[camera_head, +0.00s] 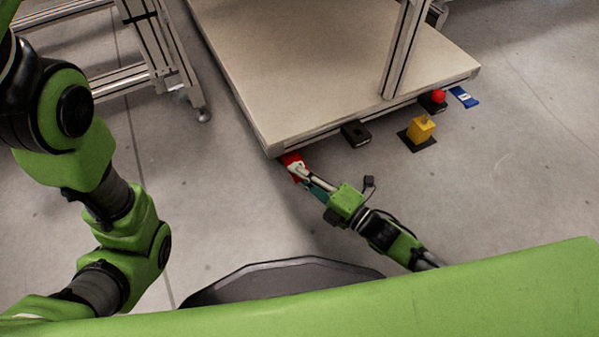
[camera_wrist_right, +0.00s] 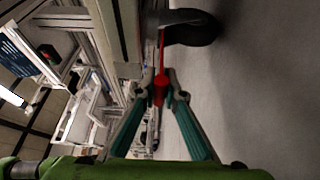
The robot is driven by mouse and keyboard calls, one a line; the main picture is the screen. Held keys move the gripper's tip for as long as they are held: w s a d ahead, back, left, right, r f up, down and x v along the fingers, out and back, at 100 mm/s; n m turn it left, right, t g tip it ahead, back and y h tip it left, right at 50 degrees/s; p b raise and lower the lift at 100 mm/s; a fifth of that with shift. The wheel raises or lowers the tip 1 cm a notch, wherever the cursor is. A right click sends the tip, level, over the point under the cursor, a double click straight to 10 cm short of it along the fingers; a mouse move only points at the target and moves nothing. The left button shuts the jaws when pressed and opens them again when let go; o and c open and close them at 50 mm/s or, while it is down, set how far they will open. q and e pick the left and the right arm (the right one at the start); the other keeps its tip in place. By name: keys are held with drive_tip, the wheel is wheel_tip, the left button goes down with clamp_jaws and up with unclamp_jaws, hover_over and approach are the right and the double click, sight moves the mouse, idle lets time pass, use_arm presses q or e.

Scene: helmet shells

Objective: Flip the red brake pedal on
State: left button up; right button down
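The red brake pedal (camera_head: 291,160) shows at the near left corner of the low table, just under its edge. In the right wrist view the red pedal (camera_wrist_right: 160,88) is a slim red bar with a thicker lower part, beside a dark caster wheel (camera_wrist_right: 190,27). My right gripper (camera_head: 298,171) reaches up to the pedal from the lower right. In the wrist view its two teal fingers (camera_wrist_right: 161,92) stand apart, one on each side of the red part. Firm contact cannot be made out. My left gripper is out of view; only its arm shows.
The beige table (camera_head: 300,60) stands low over the pedal. A metal frame (camera_head: 150,50) stands at left. The floor in front is clear.

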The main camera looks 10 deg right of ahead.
drive_tip(key=shift+w+f+t+b, duration=0.1)
drive_tip(key=shift+f+t+b, duration=0.3)
drive_tip(key=shift+f+b, duration=0.15)
drive_tip(key=shift+y+b, duration=0.3)
drive_tip(key=shift+y, duration=0.2)
drive_tip(key=shift+n, duration=0.3)
drive_tip(key=c, duration=2.1)
unclamp_jaws()
drive_tip(key=shift+s+d, duration=0.1)
drive_tip(key=shift+s, duration=0.1)
drive_tip(key=v, duration=1.1)
drive_tip(key=shift+s+d+f, duration=0.1)
drive_tip(key=shift+s+d, duration=0.05)
drive_tip(key=shift+s, duration=0.15)
